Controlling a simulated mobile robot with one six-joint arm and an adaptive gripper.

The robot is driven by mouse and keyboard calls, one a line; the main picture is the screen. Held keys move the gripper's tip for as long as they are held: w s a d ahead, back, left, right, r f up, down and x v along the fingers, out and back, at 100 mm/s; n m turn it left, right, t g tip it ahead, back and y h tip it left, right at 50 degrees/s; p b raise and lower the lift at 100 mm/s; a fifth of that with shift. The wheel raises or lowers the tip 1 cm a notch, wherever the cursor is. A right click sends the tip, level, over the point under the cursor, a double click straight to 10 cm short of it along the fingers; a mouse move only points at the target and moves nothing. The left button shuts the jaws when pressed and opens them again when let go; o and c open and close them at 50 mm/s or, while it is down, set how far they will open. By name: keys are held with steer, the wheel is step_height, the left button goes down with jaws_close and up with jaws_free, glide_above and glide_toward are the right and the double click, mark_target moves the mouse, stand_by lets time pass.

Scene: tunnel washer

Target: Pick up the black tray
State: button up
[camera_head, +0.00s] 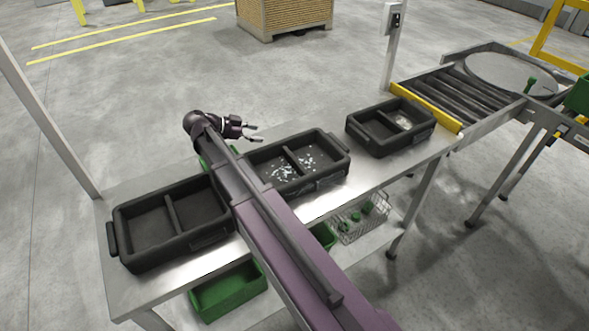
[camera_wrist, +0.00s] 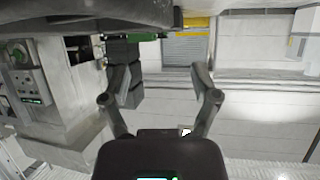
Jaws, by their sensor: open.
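Several black two-compartment trays stand on the metal table. The left black tray (camera_head: 137,258) looks empty and is the largest in view. The middle black tray (camera_head: 312,184) holds small white and light bits in both compartments. The right black tray (camera_head: 378,149) has some light bits in its right compartment. My gripper (camera_head: 257,132) is open and empty, above the far side of the table, behind the middle tray's left end. In the wrist view my gripper (camera_wrist: 168,82) shows spread fingers with nothing between them. My arm hides part of the table between the left and middle trays.
The metal table (camera_head: 345,201) has bare strips along its front. A green bin (camera_head: 228,291) and a wire basket (camera_head: 366,217) with green items sit on the lower shelf. A roller conveyor (camera_head: 462,92) adjoins at right. A post (camera_head: 391,60) rises behind.

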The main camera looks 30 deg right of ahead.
mark_target(285, 139)
steer(key=shift+b+x, duration=1.05)
steer(key=shift+x, duration=1.95)
steer(key=b+x, duration=0.2)
steer(key=x, duration=0.1)
steer(key=shift+s+f, duration=0.15)
steer(key=shift+f, duration=0.15)
steer(key=shift+x, duration=0.95)
steer(key=shift+r, duration=0.15)
jaws_close()
